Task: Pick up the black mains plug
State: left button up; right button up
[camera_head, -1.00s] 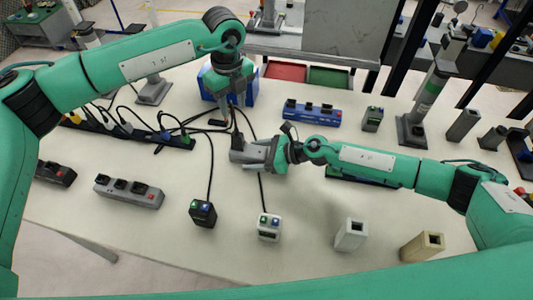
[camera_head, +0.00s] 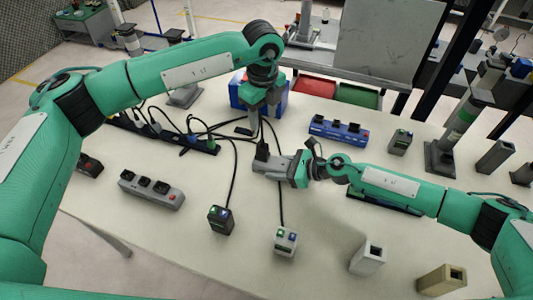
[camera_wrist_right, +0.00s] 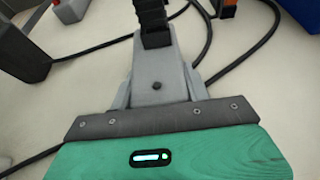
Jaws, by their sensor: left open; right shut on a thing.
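A black mains plug (camera_head: 262,149) stands up from the tip of my right gripper (camera_head: 264,162), which lies low over the middle of the white table. In the right wrist view the right gripper (camera_wrist_right: 156,45) is shut on the ribbed black plug (camera_wrist_right: 152,16), whose upper end is cut off by the frame. My left gripper (camera_head: 247,129) is open and points down just behind and left of the plug, close to it. Whether its fingers touch any cable cannot be told. Black cables run around both grippers.
A black power strip (camera_head: 212,149) with plugs and a grey socket strip (camera_head: 150,190) lie at left. A black box (camera_head: 221,220) and a white box (camera_head: 285,242) stand in front. A blue box (camera_head: 239,96) and a blue strip (camera_head: 338,130) are behind.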

aim_at(263, 140)
pick_arm(q)
notch_tip(263, 140, down, 6)
jog(key=n, duration=0.4)
jog(key=shift+s+d+n, duration=0.1)
jog(key=shift+s+n, duration=0.05)
jog(key=shift+n, duration=0.25)
jog(key=shift+w+f, duration=0.15)
jog(key=shift+f, duration=1.4)
jog(key=shift+w+f, duration=0.1)
jog(key=shift+f, duration=1.4)
jog(key=c, duration=1)
grip_shut()
notch_tip(263, 140, up, 10)
jog(key=shift+r, duration=0.1)
pick_arm(e)
jog(key=o, duration=1.2)
